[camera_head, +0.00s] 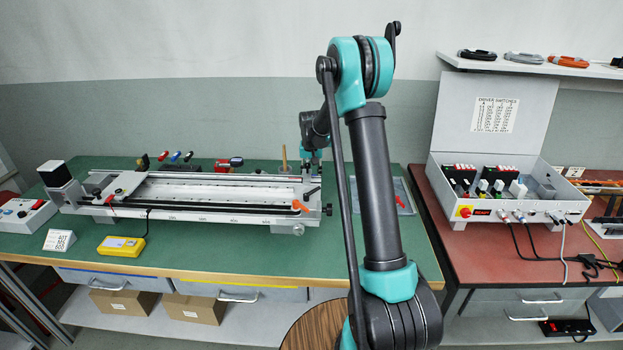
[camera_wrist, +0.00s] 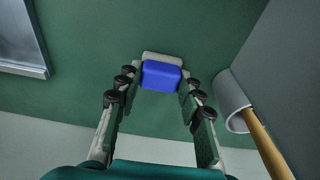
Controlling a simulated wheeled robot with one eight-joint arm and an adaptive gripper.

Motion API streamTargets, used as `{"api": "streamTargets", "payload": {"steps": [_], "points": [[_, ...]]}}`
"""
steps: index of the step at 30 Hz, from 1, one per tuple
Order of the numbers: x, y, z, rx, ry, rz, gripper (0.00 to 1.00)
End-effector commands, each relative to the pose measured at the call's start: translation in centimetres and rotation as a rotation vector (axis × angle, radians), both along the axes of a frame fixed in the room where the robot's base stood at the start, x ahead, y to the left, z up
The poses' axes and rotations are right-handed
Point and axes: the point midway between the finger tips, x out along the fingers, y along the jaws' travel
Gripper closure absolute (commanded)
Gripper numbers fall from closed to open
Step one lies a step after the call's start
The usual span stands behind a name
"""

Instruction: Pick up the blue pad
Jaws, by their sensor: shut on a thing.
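The blue pad (camera_wrist: 160,75) is a small rounded block with a pale grey part along its far edge. It shows in the wrist view between the fingertips of my gripper (camera_wrist: 160,80), over the green surface. The gripper is shut on the pad, with one finger on each side.
A grey cup (camera_wrist: 235,108) with a wooden handle (camera_wrist: 268,145) stands close right of my gripper. A grey tray (camera_wrist: 25,40) lies at upper left. The long gantry rig (camera_head: 190,195) fills much of the green bench (camera_head: 200,255); a switch box (camera_head: 500,180) stands right.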

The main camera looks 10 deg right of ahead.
Motion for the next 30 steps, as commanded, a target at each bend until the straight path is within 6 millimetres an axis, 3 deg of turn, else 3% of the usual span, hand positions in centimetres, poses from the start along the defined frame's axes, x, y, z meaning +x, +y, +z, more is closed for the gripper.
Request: {"api": "streamTargets", "payload": {"steps": [8,21,30], "points": [[0.0,0.0,3.3,0.0,0.0,0.0,0.96],[0.0,0.0,13.6,0.0,0.0,0.0,0.96],[0.0,0.0,18.3,0.0,0.001,0.0,0.96]]}}
